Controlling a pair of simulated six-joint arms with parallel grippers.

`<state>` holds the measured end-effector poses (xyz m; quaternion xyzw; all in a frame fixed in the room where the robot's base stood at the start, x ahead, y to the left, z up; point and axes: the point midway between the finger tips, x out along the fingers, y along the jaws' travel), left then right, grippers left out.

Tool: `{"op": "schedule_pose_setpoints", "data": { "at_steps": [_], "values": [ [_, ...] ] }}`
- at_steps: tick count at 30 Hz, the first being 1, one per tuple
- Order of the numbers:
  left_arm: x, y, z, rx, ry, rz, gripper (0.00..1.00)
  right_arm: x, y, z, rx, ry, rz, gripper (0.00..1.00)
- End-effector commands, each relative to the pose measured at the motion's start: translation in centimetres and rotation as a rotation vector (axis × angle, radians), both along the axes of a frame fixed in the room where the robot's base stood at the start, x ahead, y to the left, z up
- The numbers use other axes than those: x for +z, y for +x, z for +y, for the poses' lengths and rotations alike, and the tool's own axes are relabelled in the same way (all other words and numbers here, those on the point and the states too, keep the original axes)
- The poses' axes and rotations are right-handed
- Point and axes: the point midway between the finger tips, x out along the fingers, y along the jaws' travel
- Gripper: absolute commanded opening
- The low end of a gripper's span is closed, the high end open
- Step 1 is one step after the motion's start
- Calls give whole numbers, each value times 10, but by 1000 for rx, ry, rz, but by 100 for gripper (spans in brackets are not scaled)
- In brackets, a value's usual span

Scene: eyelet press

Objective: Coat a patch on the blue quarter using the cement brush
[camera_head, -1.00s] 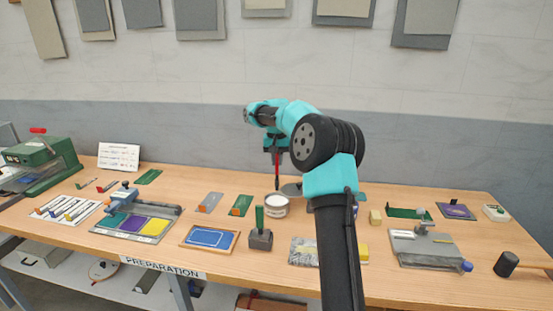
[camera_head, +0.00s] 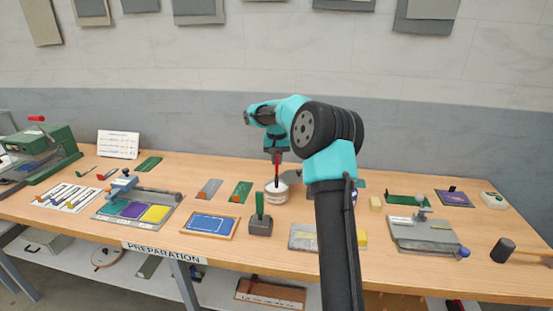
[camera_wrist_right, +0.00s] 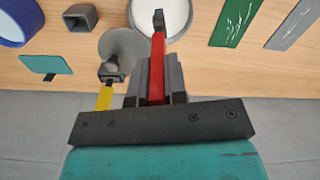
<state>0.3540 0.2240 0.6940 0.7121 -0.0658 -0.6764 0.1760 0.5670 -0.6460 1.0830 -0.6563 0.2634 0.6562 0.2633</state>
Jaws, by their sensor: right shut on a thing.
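My right gripper (camera_head: 276,153) is shut on the red-handled cement brush (camera_head: 278,166), which points down. Its lower end is at the mouth of the white cement can (camera_head: 275,195); how deep it reaches inside I cannot tell. In the right wrist view the red brush (camera_wrist_right: 158,60) runs from between the fingers (camera_wrist_right: 157,80) to over the can (camera_wrist_right: 176,18), with its tip near the white contents. A blue piece (camera_head: 209,223), likely the blue quarter, lies flat in a wooden frame left of the can. My left gripper is out of view.
A grey block with a green handle (camera_head: 260,225) stands just in front of the can. Green (camera_head: 241,191) and grey (camera_head: 209,189) cards lie to its left. A tray of green, purple and yellow pads (camera_head: 136,211) sits further left.

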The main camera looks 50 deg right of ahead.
Motion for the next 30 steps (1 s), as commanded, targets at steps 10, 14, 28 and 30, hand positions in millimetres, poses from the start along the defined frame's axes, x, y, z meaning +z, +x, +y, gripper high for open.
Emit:
{"op": "schedule_pose_setpoints", "data": {
  "at_steps": [10, 14, 28, 30],
  "values": [
    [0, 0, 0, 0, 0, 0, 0, 0, 0, 0, 0, 0, 0, 0],
    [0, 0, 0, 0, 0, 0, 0, 0, 0, 0, 0, 0, 0, 0],
    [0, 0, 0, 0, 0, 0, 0, -5, 0, 0, 0, 0, 0, 0],
    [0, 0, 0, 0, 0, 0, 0, -5, 0, 0, 0, 0, 0, 0]
  ]
}}
